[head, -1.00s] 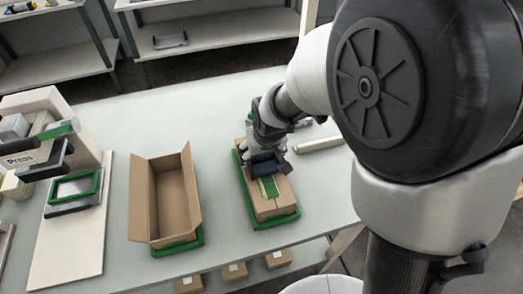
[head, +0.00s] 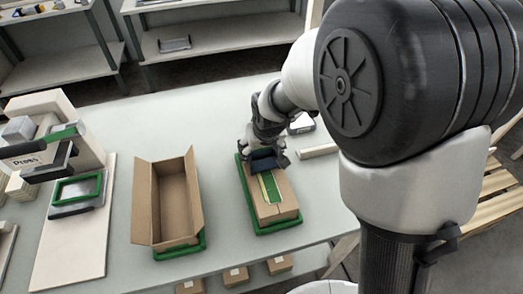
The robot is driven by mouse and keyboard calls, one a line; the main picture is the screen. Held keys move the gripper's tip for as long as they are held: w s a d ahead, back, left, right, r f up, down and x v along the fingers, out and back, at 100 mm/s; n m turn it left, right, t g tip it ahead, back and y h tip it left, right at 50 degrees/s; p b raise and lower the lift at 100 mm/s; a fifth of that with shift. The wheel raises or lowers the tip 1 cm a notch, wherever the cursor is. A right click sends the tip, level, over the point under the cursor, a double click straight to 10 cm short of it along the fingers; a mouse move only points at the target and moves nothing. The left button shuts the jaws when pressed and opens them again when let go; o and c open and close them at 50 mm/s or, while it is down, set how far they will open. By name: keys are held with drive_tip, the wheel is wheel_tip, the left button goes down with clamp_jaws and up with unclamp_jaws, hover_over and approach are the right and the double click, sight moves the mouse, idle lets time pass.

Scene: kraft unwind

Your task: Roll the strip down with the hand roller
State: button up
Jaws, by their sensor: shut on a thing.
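A closed cardboard box (head: 285,198) sits in a green-rimmed holder (head: 277,226) on the table. A strip (head: 270,187), green with a pale yellow edge, lies along the middle of its top. My gripper (head: 264,160) is over the far end of the box, shut on a dark blue thing, which I take to be the hand roller (head: 266,164). The roller is at the far end of the visible strip; I cannot tell whether it touches it. The far part of the box is hidden by my gripper.
An open, empty cardboard box (head: 152,207) stands in another green holder (head: 181,249) to the left. A press (head: 50,140) with a green-framed plate (head: 76,190) is at far left. A pale bar (head: 318,151) lies right of my gripper. Bare table lies behind the boxes.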

drive_tip(key=shift+w+a, duration=0.1)
drive_tip(key=shift+w, duration=0.3)
drive_tip(key=shift+r+p, duration=2.65)
drive_tip(key=shift+r, duration=0.95)
drive_tip(key=shift+w, duration=0.1)
